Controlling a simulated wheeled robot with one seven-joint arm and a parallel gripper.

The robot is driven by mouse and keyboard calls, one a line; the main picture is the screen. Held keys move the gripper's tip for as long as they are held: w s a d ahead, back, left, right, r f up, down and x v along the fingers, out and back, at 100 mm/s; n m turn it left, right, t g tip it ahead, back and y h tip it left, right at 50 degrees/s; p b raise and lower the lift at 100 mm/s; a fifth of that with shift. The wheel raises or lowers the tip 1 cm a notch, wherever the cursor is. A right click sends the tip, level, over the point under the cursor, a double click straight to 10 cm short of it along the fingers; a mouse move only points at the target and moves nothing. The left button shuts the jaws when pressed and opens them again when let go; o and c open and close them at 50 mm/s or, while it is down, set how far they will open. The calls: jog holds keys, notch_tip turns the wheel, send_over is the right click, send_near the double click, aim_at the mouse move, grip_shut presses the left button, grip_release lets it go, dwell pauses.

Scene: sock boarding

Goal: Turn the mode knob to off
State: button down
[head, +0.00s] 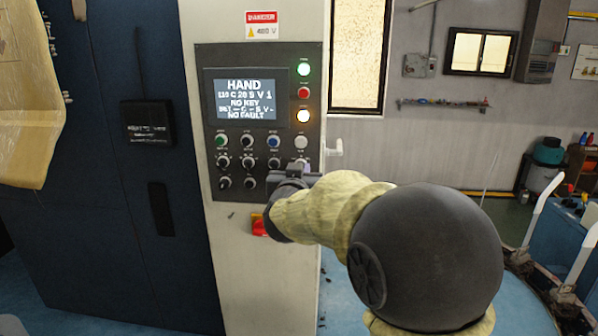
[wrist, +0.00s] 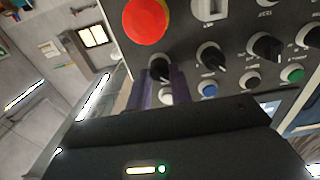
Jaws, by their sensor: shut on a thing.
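The control panel (head: 203,110) has rows of black knobs under a screen (head: 245,95) that reads HAND at the top. My gripper (head: 298,172) is at the right end of the knob rows. In the wrist view, my gripper's two fingers (wrist: 163,82) are shut around the black knob (wrist: 160,66) at the end of its row, beside the white button. My gripper hides most of this knob in the head view. Its label and pointer are too small to read, so I cannot tell its setting or confirm that it is the mode knob.
A big red button (wrist: 146,21) stands out close to the held knob. Other black knobs (wrist: 211,58) and a blue button (wrist: 208,90) are beside it. A white handle (head: 334,148) juts from the cabinet's right edge. A blue machine (head: 570,255) stands at right.

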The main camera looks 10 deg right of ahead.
jog(key=shift+m+b, duration=0.3)
jog(key=shift+b, duration=0.1)
jog(key=m+b, duration=0.6)
jog(key=m, duration=0.2)
jog(key=shift+d+r, duration=0.1)
dwell(0.4)
jog(key=c, duration=1.3)
grip_release()
jog(key=shift+w, duration=0.1)
jog(key=shift+o, duration=0.2)
